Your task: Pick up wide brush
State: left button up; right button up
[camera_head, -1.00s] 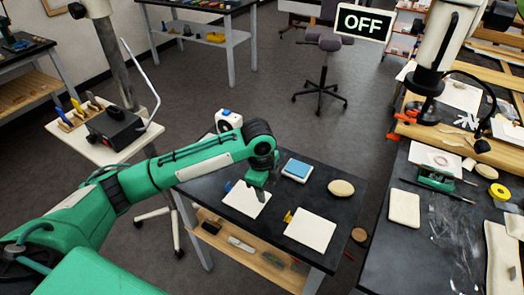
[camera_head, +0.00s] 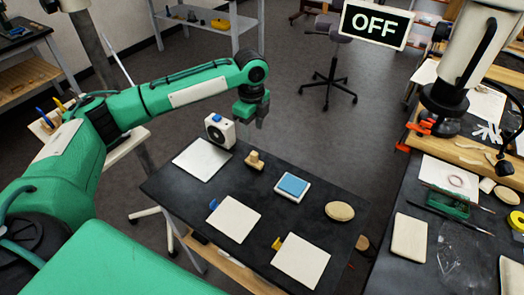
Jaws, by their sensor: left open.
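My left gripper (camera_head: 262,120) is open and empty, raised near the back edge of the dark table. A small light-wood piece with a raised grip (camera_head: 254,160) stands on the table, below the gripper in the picture and apart from it. It may be the wide brush, but its bristles cannot be made out. My right gripper is not in view.
The dark table (camera_head: 165,190) also bears a white box with a dial (camera_head: 219,131), a blue pad on a white tray (camera_head: 292,186), a wooden oval (camera_head: 340,211) and white panels (camera_head: 233,219). A cluttered workbench (camera_head: 385,270) stands to the right.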

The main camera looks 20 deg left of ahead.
pick_arm(q)
jog(key=p, duration=0.1)
send_over(254, 153)
jog(key=f, duration=0.5)
jog(key=shift+s+f, duration=0.1)
jog(key=shift+s, duration=0.1)
notch_tip(254, 153, down, 2)
jog(key=shift+w+d+f, duration=0.1)
jog(key=shift+w+f, duration=0.05)
jog(key=shift+f, duration=0.05)
jog(key=shift+f+p, duration=0.25)
jog(key=shift+p, duration=0.05)
jog(key=shift+f+p, duration=0.5)
jog(key=shift+f, duration=0.2)
notch_tip(254, 153, down, 4)
jog(key=shift+r+p, duration=0.25)
jog(key=shift+p, duration=0.25)
jog(key=shift+w+f, duration=0.1)
jog(key=shift+f, duration=0.1)
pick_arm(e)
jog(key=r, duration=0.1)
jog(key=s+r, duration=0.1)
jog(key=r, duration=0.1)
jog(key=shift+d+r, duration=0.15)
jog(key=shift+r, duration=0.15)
